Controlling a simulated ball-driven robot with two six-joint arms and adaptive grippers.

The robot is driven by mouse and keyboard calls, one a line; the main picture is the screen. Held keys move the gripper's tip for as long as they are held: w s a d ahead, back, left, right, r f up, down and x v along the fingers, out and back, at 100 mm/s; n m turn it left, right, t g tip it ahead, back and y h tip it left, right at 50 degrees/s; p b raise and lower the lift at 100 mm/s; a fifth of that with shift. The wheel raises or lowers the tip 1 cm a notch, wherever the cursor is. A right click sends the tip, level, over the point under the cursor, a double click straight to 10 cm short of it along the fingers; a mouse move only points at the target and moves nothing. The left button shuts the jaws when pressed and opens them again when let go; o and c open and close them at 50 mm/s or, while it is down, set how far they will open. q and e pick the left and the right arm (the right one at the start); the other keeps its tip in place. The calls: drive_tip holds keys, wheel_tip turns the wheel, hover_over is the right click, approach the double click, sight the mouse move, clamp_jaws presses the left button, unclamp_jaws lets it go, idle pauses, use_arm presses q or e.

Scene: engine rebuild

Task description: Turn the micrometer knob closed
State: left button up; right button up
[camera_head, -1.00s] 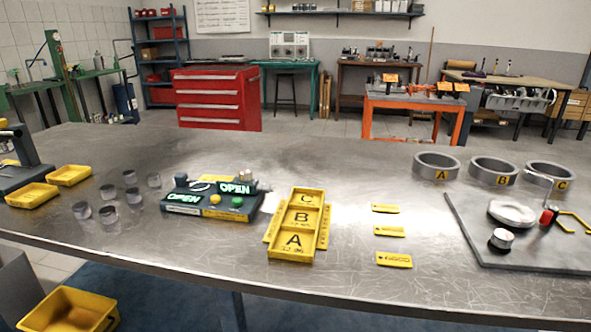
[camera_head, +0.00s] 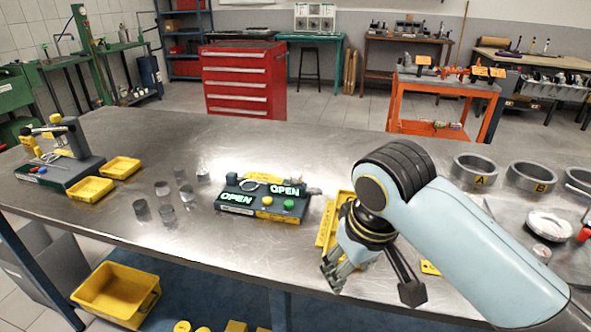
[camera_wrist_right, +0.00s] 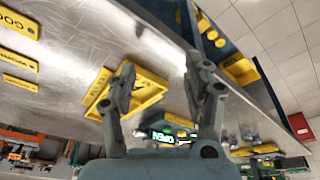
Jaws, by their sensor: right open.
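A dark fixture (camera_head: 262,212) with two green-lit OPEN signs stands on the metal table, left of my right arm. A small grey micrometer-like frame (camera_head: 250,185) sits on its top with a knob-like metal part (camera_head: 312,190) at its right end; details are too small to tell. My right gripper (camera_head: 373,284) is open and empty above the table's front, right of the fixture. In the right wrist view the open gripper (camera_wrist_right: 160,62) has the yellow tray (camera_wrist_right: 150,92) behind its fingers, and the fixture (camera_wrist_right: 165,137) shows lower down. My left gripper is not in view.
The yellow lettered tray (camera_head: 326,225) is partly hidden behind my right gripper. Several small metal cylinders (camera_head: 163,190) stand left of the fixture. Two yellow trays (camera_head: 92,190) and a stand (camera_head: 75,150) are farther left. Grey rings (camera_head: 473,168) stand at right.

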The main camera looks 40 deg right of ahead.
sight(296, 174)
drive_tip(key=w, duration=0.2)
drive_tip(key=w+d+m, duration=0.1)
drive_tip(key=w, duration=0.2)
drive_tip(key=w+d+m, duration=0.1)
drive_tip(key=w, duration=0.2)
drive_tip(key=shift+w+r+g, duration=0.15)
drive_tip(key=shift+r+g, duration=0.05)
drive_tip(key=shift+g, duration=0.1)
drive_tip(key=w+r+m, duration=0.1)
drive_tip(key=w, duration=0.1)
drive_tip(key=w+d+r, duration=0.1)
drive_tip(key=w, duration=0.2)
drive_tip(key=w+d+r+m, duration=0.1)
drive_tip(key=w, duration=0.1)
drive_tip(key=shift+w+r+m+g, duration=0.1)
drive_tip(key=shift+w+m+g, duration=0.2)
drive_tip(key=shift+w+g, duration=0.1)
drive_tip(key=w+d+r+m+g+y, duration=0.1)
drive_tip(key=w+d+r+m, duration=0.25)
drive_tip(key=w+r, duration=0.55)
drive_tip(key=shift+m, duration=0.35)
drive_tip(key=f, duration=1)
drive_tip(key=shift+a+f, duration=0.1)
drive_tip(key=shift+a, duration=0.3)
clamp_jaws()
